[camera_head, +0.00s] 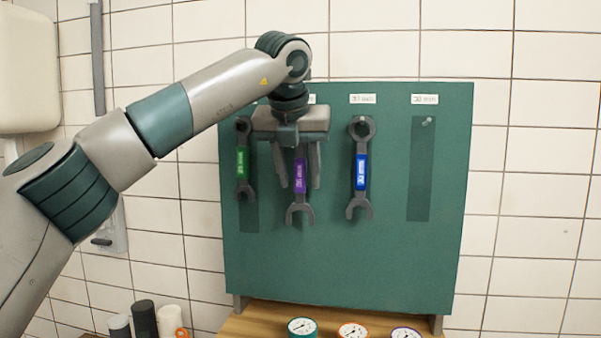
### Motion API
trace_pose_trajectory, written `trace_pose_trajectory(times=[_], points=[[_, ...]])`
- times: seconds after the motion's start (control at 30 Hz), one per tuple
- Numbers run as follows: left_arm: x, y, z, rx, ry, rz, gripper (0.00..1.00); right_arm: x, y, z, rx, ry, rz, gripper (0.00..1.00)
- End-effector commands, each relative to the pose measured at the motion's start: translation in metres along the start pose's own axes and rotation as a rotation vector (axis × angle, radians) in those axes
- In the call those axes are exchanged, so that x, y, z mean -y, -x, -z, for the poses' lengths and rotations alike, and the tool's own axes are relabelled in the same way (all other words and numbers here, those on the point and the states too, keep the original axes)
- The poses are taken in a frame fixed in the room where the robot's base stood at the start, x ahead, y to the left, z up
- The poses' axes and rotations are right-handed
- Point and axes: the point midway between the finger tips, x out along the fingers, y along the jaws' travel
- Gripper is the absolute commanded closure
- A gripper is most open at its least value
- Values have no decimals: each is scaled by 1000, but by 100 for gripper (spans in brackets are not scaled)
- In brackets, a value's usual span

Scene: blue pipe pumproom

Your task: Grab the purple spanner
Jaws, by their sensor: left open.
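The purple spanner (300,178) hangs on the green tool board, second from the left. It is dark grey with a purple band on its handle and an open jaw at the bottom. Its upper end is hidden behind my left gripper. My left gripper (299,186) is open and points down in front of the board, with one finger on each side of the purple handle in the picture. I cannot tell whether the fingers touch the spanner or how far in front of it they are. My right gripper is not in view.
A green-banded spanner (243,162) hangs close on the left, a blue-banded one (361,171) on the right. The board (340,265) has an empty peg at far right. Several gauges (302,327) stand on the wooden bench (262,322). Dark and white cylinders (145,318) stand lower left.

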Motion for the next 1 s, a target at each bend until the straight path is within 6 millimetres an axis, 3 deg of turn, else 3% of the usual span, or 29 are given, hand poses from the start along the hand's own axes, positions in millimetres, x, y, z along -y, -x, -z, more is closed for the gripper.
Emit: trace_pose_trajectory(times=[0.03, 0.23, 0.7, 0.73, 0.9, 1.0], points=[[0, -4, -2, -3, 0, 0, 59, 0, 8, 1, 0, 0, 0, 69], [0, -22, -1, 0, 1, 1, 59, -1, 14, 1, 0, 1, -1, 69], [0, -24, 0, 1, 1, 1, 59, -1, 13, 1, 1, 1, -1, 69], [0, -24, 0, 1, 1, 1, 62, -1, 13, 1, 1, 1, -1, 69], [0, -24, 0, 1, 1, 1, 100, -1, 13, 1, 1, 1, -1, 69], [0, -23, -1, 3, 1, 1, 100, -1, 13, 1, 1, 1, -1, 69]])
